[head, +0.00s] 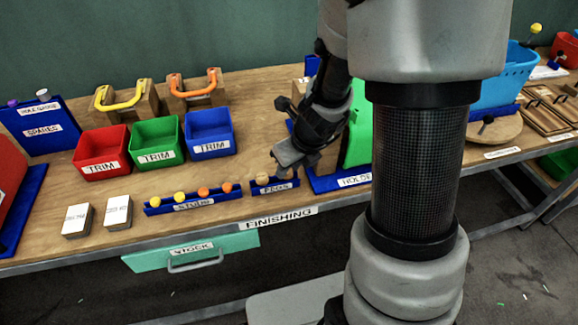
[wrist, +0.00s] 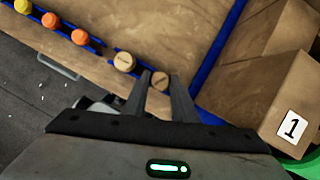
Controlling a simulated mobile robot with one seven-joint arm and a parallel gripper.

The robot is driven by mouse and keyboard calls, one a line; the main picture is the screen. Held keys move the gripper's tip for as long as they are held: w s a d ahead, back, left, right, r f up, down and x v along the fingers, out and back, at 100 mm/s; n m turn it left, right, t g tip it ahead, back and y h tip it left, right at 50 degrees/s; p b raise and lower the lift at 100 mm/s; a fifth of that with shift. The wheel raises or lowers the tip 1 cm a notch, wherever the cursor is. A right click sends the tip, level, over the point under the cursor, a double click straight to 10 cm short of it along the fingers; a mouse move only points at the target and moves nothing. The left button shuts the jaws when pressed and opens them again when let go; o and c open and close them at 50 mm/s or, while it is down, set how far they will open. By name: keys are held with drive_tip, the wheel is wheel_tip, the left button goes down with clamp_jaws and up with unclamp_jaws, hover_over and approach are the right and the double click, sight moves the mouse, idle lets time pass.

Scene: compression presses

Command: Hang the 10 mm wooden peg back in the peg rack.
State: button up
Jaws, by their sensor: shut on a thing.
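The peg rack (head: 274,187) is a short blue rail marked PEGS at the front of the bench. One wooden peg (head: 262,179) sits at its left part; its round top also shows in the wrist view (wrist: 124,61). My gripper (head: 284,170) points down over the rack's right part. In the wrist view its fingertips (wrist: 161,88) are shut on another wooden peg (wrist: 160,79), whose round top shows between them. The print on both tops is too small to read. The held peg's lower part is hidden, so I cannot tell whether it is seated in the rack.
A blue rail of yellow and orange styli (head: 195,200) lies just left of the rack. Red (head: 102,165), green and blue (head: 209,148) TRIM bins stand behind. A wooden block marked 1 (wrist: 292,128) and a blue edge are close right of my gripper.

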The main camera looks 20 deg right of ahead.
drive_tip(key=o, duration=1)
drive_tip(key=shift+c, duration=0.2)
drive_tip(key=s+r+n+p, duration=0.3)
drive_tip(key=s+r+n, duration=0.2)
drive_tip(key=r+n, duration=0.5)
drive_tip(key=s+r+n+h+p, duration=0.1)
drive_tip(key=s+r+n+p, duration=0.3)
drive_tip(key=r+n, duration=0.7)
drive_tip(key=s+r+n+t+p, duration=0.1)
drive_tip(key=s+r+n+p, duration=0.3)
drive_tip(key=s+r+n, duration=0.4)
wheel_tip(320, 180, up, 4)
drive_tip(key=n, duration=0.2)
drive_tip(key=shift+s+a+n+h, duration=0.15)
drive_tip(key=shift+s+n+h, duration=0.15)
drive_tip(key=shift+h, duration=0.1)
